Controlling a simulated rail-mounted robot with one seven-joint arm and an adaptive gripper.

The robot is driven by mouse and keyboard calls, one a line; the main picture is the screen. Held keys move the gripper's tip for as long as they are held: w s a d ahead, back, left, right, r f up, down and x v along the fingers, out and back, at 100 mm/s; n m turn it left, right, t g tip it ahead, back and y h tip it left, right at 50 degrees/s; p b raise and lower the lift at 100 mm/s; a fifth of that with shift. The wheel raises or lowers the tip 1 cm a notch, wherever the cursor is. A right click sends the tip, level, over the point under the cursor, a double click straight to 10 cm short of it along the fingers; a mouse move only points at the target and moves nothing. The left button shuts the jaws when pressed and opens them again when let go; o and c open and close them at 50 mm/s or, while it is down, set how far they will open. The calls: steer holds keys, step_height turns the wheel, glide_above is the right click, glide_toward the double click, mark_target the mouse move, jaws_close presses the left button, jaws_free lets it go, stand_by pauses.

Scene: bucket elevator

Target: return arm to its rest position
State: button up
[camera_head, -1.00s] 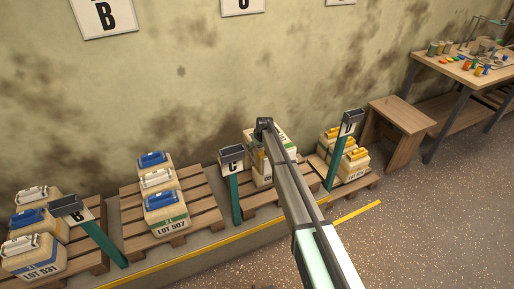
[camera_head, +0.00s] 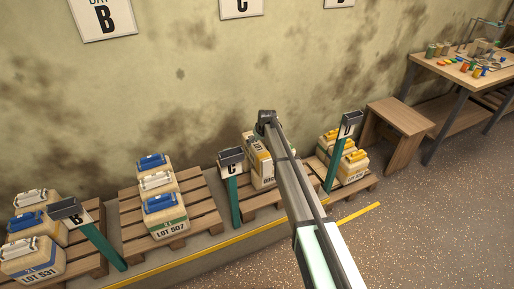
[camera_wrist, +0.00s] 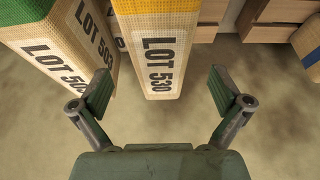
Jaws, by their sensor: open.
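My gripper (camera_wrist: 160,92) is open in the wrist view, its two fingers spread wide with nothing between them. A sack marked LOT 530 (camera_wrist: 160,62) with a yellow band stands just beyond the fingertips, apart from them. A sack with a green band (camera_wrist: 75,50) stands to its left, close to the left finger; I cannot tell whether they touch. In the head view my arm (camera_head: 295,195) reaches up and away toward the wall, over the pallet by sign C. It hides part of the sacks (camera_head: 258,160) there, and the fingers are hidden.
Sign posts C (camera_head: 231,160) and D (camera_head: 349,125) stand either side of my arm. Sacks on pallets (camera_head: 215,205) line the wall to the left. A wooden stool (camera_head: 400,117) and a cluttered workbench (camera_head: 440,68) stand at right. The speckled floor (camera_head: 430,220) is clear.

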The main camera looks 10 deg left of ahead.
steer(key=v, duration=0.4)
steer(key=shift+d+r, duration=0.1)
steer(key=shift+r, duration=0.1)
steer(key=shift+s, duration=0.1)
steer(key=shift+m+g, duration=0.3)
steer(key=shift+m, duration=0.3)
steer(key=s, duration=0.2)
steer(key=s+d+f, duration=0.2)
steer(key=s, duration=0.1)
steer(key=shift+s, duration=0.3)
steer(key=s+d+f+m+g+h, duration=0.1)
steer(key=s+d+f, duration=0.45)
steer(key=s, duration=0.55)
steer(key=s+d+f+m+g, duration=0.15)
steer(key=s+d+f, duration=0.25)
steer(key=s+f, duration=0.45)
steer(key=s+d+f+g+h, duration=0.15)
steer(key=s+d+f, duration=0.35)
steer(key=s, duration=0.7)
steer(key=s+d+f+g, duration=0.1)
steer(key=s+d+g, duration=0.1)
steer(key=s, duration=1)
steer(key=s+d+f+m+g, duration=0.1)
steer(key=s+d, duration=0.3)
steer(key=s, duration=0.9)
steer(key=s+d+f+m+g, duration=0.1)
steer(key=s+d+f+g, duration=0.2)
steer(key=s, duration=1)
steer(key=shift+d+f, duration=0.2)
steer(key=shift+d, duration=0.35)
